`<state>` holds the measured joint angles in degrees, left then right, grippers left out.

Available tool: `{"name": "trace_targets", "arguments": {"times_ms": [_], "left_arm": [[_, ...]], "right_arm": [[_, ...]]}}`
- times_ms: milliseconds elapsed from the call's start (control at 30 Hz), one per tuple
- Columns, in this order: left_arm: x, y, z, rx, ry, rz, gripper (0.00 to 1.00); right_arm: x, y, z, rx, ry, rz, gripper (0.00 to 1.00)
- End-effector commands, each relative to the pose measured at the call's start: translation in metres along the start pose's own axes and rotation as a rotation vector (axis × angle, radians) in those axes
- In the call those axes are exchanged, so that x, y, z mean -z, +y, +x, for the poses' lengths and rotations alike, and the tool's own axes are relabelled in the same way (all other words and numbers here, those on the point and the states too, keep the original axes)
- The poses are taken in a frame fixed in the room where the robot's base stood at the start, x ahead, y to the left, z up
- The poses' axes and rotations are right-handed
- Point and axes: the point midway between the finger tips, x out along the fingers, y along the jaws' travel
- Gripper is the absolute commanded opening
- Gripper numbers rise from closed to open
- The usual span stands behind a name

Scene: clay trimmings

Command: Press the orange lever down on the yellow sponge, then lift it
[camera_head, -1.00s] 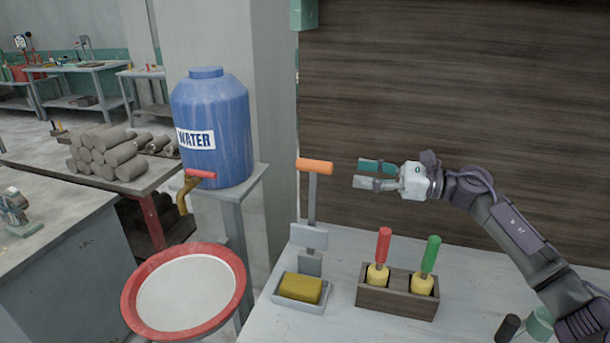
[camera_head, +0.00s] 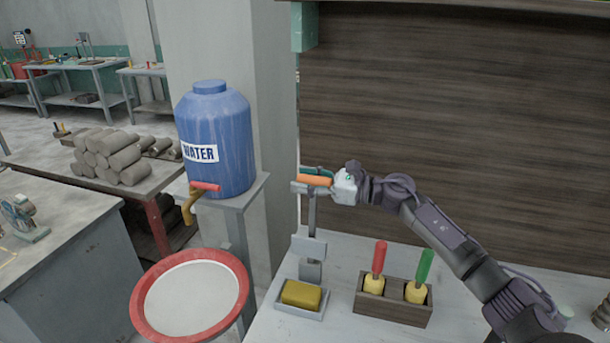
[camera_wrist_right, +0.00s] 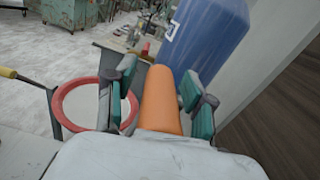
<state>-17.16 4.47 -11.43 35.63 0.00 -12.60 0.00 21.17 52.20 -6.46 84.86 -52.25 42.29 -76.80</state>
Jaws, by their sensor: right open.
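The orange lever (camera_head: 315,180) is the handle at the top of a grey upright press, and it is raised above the yellow sponge (camera_head: 301,294). The sponge lies in a shallow grey tray (camera_head: 312,315) at the foot of the press. My right gripper (camera_head: 312,179) is open, with its fingers on either side of the lever. In the right wrist view the lever (camera_wrist_right: 161,103) lies lengthwise between the two teal fingertips (camera_wrist_right: 163,95), with a gap visible at least on the left. My left gripper is not in view.
A wooden box (camera_head: 392,307) with a red-handled tool (camera_head: 379,258) and a green-handled tool (camera_head: 425,267) stands right of the sponge tray. A blue water barrel (camera_head: 215,140) stands to the left, above a red-rimmed basin (camera_head: 190,300). The brown panel (camera_head: 460,110) is behind.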

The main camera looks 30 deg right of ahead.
Motion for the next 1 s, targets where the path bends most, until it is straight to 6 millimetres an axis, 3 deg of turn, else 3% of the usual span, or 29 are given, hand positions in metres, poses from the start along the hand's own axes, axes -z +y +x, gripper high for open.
{"name": "trace_targets", "arguments": {"times_ms": [233, 567, 1000], "left_arm": [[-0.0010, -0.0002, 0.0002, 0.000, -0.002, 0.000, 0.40], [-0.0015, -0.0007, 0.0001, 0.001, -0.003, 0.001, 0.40], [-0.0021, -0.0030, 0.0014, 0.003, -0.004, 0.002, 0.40]], "right_arm": [[0.0003, 0.0000, 0.0009, 0.000, 0.000, 0.000, 0.54], [0.0001, 0.0000, 0.0006, 0.000, -0.001, 0.000, 0.00], [-0.0009, 0.0056, 0.0046, -0.001, -0.002, -0.018, 0.00]]}}
